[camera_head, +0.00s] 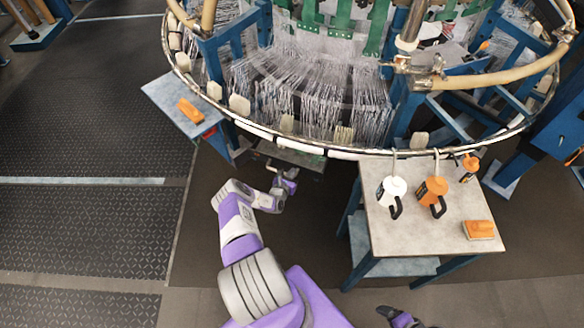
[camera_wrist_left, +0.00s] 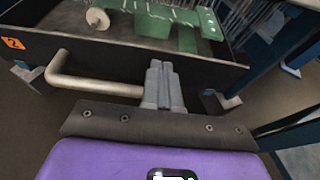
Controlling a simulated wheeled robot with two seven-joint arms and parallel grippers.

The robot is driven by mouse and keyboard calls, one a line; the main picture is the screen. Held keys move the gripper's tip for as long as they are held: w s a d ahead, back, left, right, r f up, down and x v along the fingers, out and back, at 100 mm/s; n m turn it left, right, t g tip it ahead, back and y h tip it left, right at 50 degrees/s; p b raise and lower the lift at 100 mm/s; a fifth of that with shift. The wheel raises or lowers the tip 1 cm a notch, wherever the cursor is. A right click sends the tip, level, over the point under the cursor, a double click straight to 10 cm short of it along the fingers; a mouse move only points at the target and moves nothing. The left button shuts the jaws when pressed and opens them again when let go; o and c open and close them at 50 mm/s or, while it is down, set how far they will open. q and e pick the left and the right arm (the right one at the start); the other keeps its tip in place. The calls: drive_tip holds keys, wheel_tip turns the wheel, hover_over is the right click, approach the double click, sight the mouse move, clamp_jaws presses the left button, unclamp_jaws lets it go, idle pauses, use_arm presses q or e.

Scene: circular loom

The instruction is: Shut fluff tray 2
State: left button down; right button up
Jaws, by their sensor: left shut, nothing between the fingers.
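Fluff tray 2 (camera_wrist_left: 200,72) has a dark front wall with an orange "2" label (camera_wrist_left: 13,43) in the left wrist view. My right gripper (camera_head: 398,315) barely shows at the bottom edge.
A side table (camera_head: 380,235) at right holds a white jug (camera_head: 392,190), an orange jug (camera_head: 432,192) and an orange block (camera_head: 478,230). A smaller table (camera_head: 165,98) at left holds an orange tool (camera_head: 190,110). The loom ring (camera_head: 270,138) curves above the tray. Floor at left is open.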

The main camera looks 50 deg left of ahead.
use_arm(q)
drive_tip(key=p+v, duration=0.4)
drive_tip(key=v, duration=0.6)
drive_tip(key=shift+s, duration=0.35)
drive_tip(key=shift+d, duration=0.1)
